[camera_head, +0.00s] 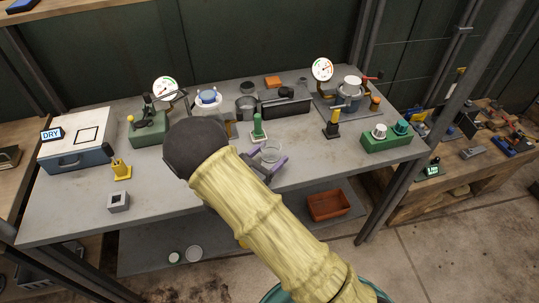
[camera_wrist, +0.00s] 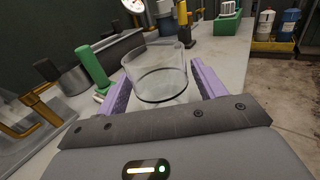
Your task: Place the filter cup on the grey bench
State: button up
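The filter cup (camera_wrist: 158,75) is a clear glass cup between my two purple fingers in the wrist view. My gripper (camera_wrist: 160,92) has a finger along each side of it, with no clear gap, and looks shut on it. In the head view the cup (camera_head: 271,151) is nearly upright at the fingertips of my gripper (camera_head: 264,163), over the middle of the grey bench (camera_head: 190,190). I cannot tell whether its base touches the bench top. My arm hides part of the bench.
A green-handled tool (camera_head: 258,130) stands close behind the cup. A black-and-yellow tool (camera_head: 333,125) and a green block with knobs (camera_head: 386,140) are to the right. A grey square block (camera_head: 118,201) sits at the front left. The bench front around it is clear.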

jog(key=shift+o, duration=0.3)
jog(key=shift+r, duration=0.1)
jog(key=shift+r, duration=0.1)
jog(key=b+v, duration=0.1)
jog(key=v, duration=1.1)
jog(key=shift+b, duration=0.35)
jog(key=shift+d, duration=0.1)
jog(key=s+d+m+g+y, duration=0.1)
jog(key=s+d+m+g, duration=0.2)
jog(key=d+m+g, duration=0.5)
jog(key=s+d+m+g, duration=0.2)
jog(key=d+m+g, duration=0.25)
jog(key=d, duration=0.45)
jog(key=s+d+r+m+t+y, duration=0.1)
jog(key=s+d+r+m+y, duration=0.3)
jog(key=m+y, duration=0.6)
jog(key=d+r+m, duration=0.1)
jog(key=d+m, duration=0.1)
jog(key=m, duration=0.3)
jog(key=shift+s+r+y, duration=0.2)
jog(key=shift+r+y, duration=0.05)
jog(key=shift+y, duration=0.05)
